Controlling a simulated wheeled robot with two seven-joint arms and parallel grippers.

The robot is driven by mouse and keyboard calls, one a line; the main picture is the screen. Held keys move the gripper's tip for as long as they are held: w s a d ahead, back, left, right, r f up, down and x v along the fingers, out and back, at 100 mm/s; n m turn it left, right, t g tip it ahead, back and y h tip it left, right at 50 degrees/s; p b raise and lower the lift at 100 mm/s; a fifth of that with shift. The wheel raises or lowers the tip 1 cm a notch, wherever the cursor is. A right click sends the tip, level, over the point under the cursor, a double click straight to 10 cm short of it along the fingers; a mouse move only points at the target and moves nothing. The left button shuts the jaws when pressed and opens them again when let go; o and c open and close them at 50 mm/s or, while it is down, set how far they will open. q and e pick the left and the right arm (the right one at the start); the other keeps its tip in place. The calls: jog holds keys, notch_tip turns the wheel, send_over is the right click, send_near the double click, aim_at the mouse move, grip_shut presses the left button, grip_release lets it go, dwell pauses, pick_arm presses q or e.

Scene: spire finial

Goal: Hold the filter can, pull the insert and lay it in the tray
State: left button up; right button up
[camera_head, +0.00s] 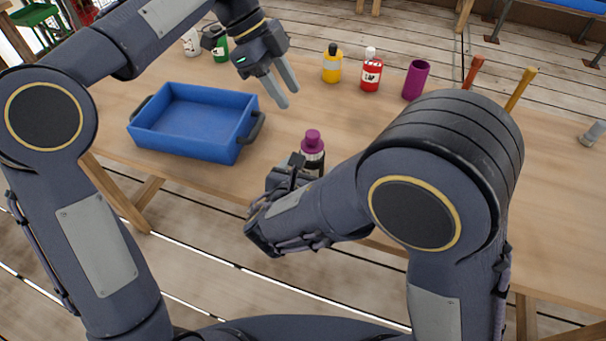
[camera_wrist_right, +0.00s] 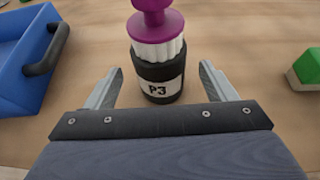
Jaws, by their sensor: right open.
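The filter can (camera_wrist_right: 158,85) is black with a white "P3" label and stands upright on the table. Its insert (camera_wrist_right: 156,35) has a white pleated body and a purple knob, and sits in the can's top. In the head view the purple knob (camera_head: 313,140) shows above the can (camera_head: 314,163), partly hidden by my right arm. My right gripper (camera_wrist_right: 161,72) is open, with its fingers on either side of the can and gaps visible. My left gripper (camera_head: 289,98) is open and empty, above the table behind the can. The blue tray (camera_head: 185,145) is empty, left of the can.
A yellow bottle (camera_head: 332,65), a red bottle (camera_head: 371,72) and a purple cup (camera_head: 416,80) stand at the back. White (camera_head: 191,42) and green (camera_head: 221,48) containers stand behind the tray. A green-and-white block (camera_wrist_right: 306,70) lies right of the can in the wrist view.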

aim_at(312, 162)
jog(key=shift+x, duration=1.95)
jog(key=shift+c, duration=0.4)
jog(key=c, duration=1)
